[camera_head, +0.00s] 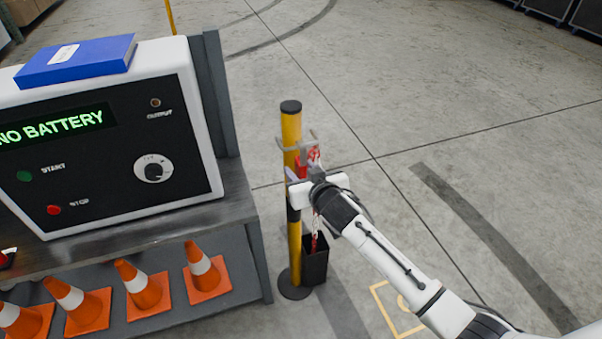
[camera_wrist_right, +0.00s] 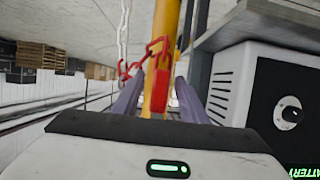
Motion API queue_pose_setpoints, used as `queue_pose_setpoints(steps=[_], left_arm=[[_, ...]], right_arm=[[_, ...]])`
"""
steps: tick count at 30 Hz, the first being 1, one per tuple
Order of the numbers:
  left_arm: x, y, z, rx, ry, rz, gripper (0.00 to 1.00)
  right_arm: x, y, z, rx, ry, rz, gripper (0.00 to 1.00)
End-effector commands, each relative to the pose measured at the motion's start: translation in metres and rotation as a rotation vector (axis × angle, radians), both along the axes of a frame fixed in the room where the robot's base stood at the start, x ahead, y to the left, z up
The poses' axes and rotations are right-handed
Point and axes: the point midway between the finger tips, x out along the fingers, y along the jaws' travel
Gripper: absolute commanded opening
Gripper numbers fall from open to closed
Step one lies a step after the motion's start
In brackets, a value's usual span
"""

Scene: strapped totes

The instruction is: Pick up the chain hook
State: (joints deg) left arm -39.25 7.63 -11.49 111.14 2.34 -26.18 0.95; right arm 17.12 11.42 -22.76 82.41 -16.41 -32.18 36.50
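The red chain hook (camera_head: 302,164) hangs by the bracket near the top of a yellow post (camera_head: 291,130) in the head view. A red-and-white chain (camera_head: 314,240) runs down below it. In the right wrist view the red hook (camera_wrist_right: 157,62) is in front of the yellow post (camera_wrist_right: 166,25), with the chain (camera_wrist_right: 122,35) beside it. My right gripper (camera_head: 300,178) is at the post, close to the hook. Its two fingers (camera_wrist_right: 158,90) are apart, with the hook and post showing between them; contact cannot be told. My left gripper is not in view.
A bench (camera_head: 150,224) at left carries a control box (camera_head: 208,130) reading "NO BATTERY" and a blue binder (camera_head: 85,62). Several orange cones (camera_head: 140,284) stand on its lower shelf. A black bin (camera_head: 314,264) is by the post's base. Floor to the right is open.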

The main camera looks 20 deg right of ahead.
Motion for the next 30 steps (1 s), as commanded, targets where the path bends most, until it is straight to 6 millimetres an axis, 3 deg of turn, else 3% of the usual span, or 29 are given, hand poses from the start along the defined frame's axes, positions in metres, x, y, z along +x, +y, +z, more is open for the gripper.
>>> queue_pose_setpoints(steps=[3,10,22,30], left_arm=[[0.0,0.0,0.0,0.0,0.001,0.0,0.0],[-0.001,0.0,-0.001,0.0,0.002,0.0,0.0],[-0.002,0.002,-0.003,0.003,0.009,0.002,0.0],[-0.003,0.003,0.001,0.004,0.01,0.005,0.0]], right_arm=[[0.0,0.0,0.0,0.0,0.0,0.0,0.39],[0.0,0.0,0.0,0.0,0.0,0.0,0.0],[0.0,0.0,0.006,0.0,-0.002,-0.001,0.0],[-0.002,0.0,0.04,0.001,-0.004,0.0,0.0]])
